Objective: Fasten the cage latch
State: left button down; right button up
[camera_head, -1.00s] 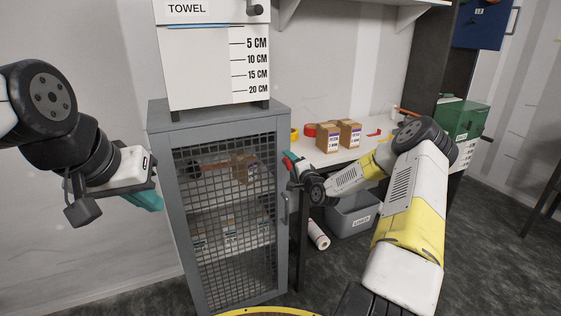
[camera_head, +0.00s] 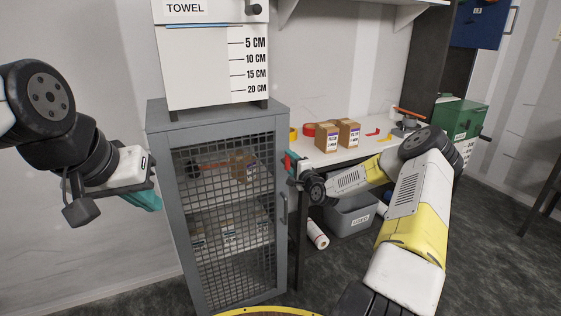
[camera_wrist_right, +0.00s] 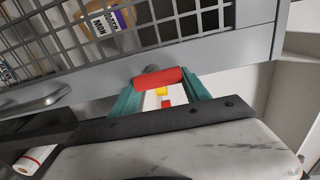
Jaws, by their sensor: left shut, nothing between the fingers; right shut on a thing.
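The grey cage (camera_head: 158,116) stands left of the bench. Its mesh door (camera_head: 281,262) looks shut, with a handle (camera_head: 284,208) on the right side. My right gripper (camera_head: 291,162) is at the cage's upper right edge, above that handle. In the right wrist view its teal fingers are shut on a red latch knob (camera_wrist_right: 160,76), which lies close against the grey frame. The fingers hide part of the latch, and I cannot tell whether it is engaged. My left gripper (camera_head: 147,201) is shut and empty, apart from the cage on its left.
A towel dispenser (camera_head: 200,60) stands on the cage. The white bench (camera_head: 318,158) holds small brown boxes (camera_head: 328,138) and tape rolls. A grey bin (camera_head: 350,218) and a paper roll (camera_head: 317,234) are below. The floor before the cage looks mostly clear.

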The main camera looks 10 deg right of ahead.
jog(key=o, duration=1.4)
jog(key=v, duration=0.8)
